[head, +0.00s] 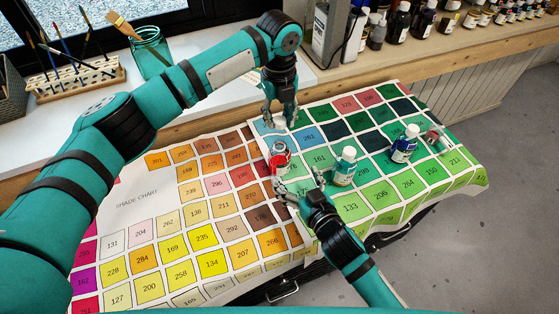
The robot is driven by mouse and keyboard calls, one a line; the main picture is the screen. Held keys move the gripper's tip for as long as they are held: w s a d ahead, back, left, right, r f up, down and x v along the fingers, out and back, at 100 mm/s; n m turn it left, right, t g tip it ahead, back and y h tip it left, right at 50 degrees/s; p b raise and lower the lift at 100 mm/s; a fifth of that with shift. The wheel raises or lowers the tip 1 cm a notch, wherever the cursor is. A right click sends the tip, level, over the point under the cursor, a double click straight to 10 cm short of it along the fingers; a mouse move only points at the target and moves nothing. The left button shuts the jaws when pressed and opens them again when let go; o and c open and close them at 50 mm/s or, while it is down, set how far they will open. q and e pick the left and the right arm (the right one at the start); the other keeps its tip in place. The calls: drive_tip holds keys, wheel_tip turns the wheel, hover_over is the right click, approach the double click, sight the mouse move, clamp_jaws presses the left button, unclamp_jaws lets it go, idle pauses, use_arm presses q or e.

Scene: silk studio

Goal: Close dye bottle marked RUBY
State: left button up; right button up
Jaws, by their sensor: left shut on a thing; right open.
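A small bottle with red contents and label (280,157) stands on the shade chart near its middle; I cannot read its marking. Its top shows no cap. A white cap (279,122) is in my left gripper (279,117), which is shut on it just above and behind the red bottle, apart from it. My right gripper (298,185) is open, just in front of the red bottle and to its right, with its fingers pointing toward the bottle.
A green bottle with a white cap (344,167) stands right of the red one. A blue bottle (405,144) and a small reddish item (435,139) are farther right. The shade chart (140,195) is clear at left. A glass jar (150,54) and brush rack (75,80) stand behind.

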sight(284, 161)
drive_tip(key=x, duration=1.2)
drive_tip(key=shift+d, duration=0.1)
drive_tip(key=shift+c, duration=0.2)
clamp_jaws()
use_arm(q)
drive_tip(key=shift+f, duration=2.5)
drive_tip(key=shift+f, duration=0.9)
drive_tip(key=shift+f, duration=0.55)
